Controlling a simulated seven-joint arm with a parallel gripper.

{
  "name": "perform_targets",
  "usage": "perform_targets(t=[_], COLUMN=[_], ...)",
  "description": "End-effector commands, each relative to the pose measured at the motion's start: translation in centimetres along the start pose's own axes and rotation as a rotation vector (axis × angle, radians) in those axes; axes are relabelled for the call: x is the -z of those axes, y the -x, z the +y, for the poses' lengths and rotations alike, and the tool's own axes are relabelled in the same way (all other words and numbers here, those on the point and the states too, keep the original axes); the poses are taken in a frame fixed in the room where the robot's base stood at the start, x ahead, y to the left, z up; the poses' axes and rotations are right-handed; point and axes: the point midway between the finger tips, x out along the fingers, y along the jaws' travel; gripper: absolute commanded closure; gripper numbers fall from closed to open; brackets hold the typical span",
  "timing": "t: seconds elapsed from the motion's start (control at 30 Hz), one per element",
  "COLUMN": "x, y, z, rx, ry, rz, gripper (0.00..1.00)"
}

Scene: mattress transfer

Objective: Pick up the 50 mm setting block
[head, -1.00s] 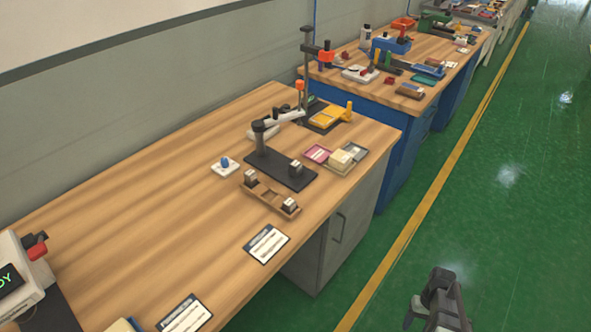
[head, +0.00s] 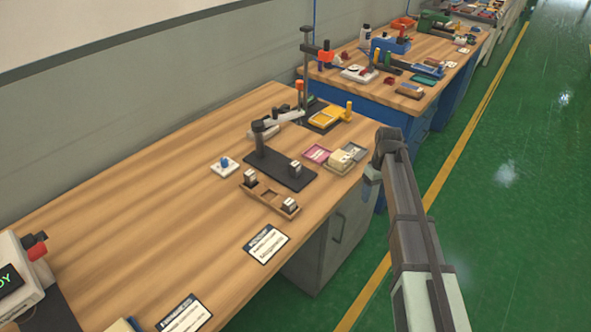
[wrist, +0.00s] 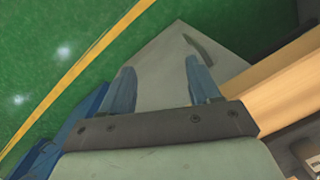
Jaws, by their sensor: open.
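Small metal blocks stand on the near bench: one (head: 250,177) at the left end of a wooden holder (head: 268,195), one (head: 289,203) at its right end, and one (head: 295,168) on the black base (head: 268,170) of a stand. Their markings are too small to read, so I cannot tell which is the 50 mm one. My gripper (head: 372,178) hangs off the bench's right edge, apart from the blocks. In the wrist view its two blue fingers (wrist: 160,80) are spread and empty. No block is clearly identifiable there.
A pink tray (head: 317,153) and a cream box (head: 342,160) lie behind the holder, near the bench's right edge. A tall stand (head: 306,75) rises at the back. Labelled cards (head: 266,244) lie in front. The bench's left middle is clear.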

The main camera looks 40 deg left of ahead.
Motion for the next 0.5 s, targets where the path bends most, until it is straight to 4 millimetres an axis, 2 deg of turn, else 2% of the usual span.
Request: perform_targets(t=[0.03, 0.17, 0.3, 0.4, 0.5], x=[2.2, 6.0, 9.9, 12.0, 13.4], y=[2.1, 7.0, 12.3, 15.2, 17.1], z=[-1.4, -5.4, -11.0, -15.1, -18.5], rx=[-0.01, -0.029, -0.051, -0.064, -0.076], ry=[0.042, 0.141, 0.261, 0.337, 0.397], rz=[0.011, 0.031, 0.05, 0.055, 0.057], gripper=[0.38, 0.38, 0.38, 0.38, 0.38])
